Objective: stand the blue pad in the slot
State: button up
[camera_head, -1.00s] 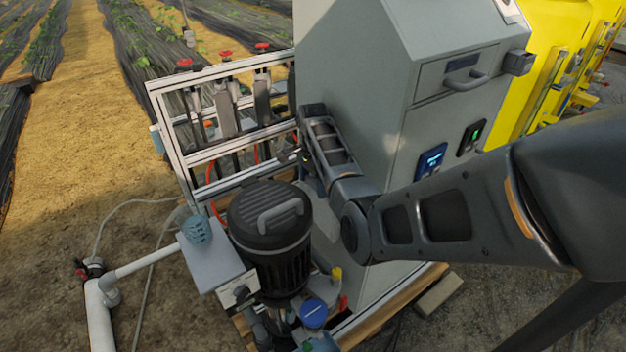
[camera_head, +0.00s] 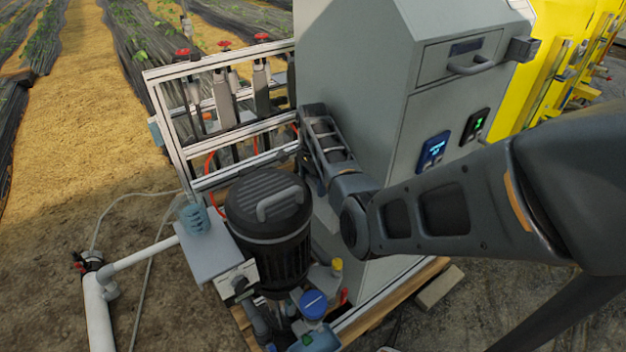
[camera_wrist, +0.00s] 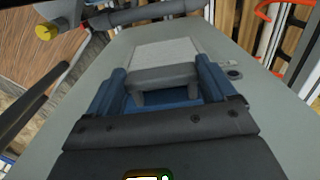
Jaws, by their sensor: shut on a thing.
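In the wrist view my gripper (camera_wrist: 162,88) points at a grey panel, with a blue finger at each side. Between the fingers a blue surface (camera_wrist: 150,103) shows, which I take to be the blue pad, held in the shut jaws. A grey rim and a pale, fine-textured plate (camera_wrist: 165,52) lie just ahead of it; I cannot tell whether they touch it. I cannot make out the slot for certain.
The grey cabinet (camera_head: 370,90) stands close beside my arm. The black motor (camera_head: 268,215) stands in front of the pipe frame (camera_head: 215,65) with red valves. A light blue ribbed cup (camera_head: 193,218) sits on a small grey shelf.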

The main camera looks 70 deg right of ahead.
jog(key=o, duration=1.4)
notch_tip(320, 180, up, 8)
jog(key=shift+f, duration=0.1)
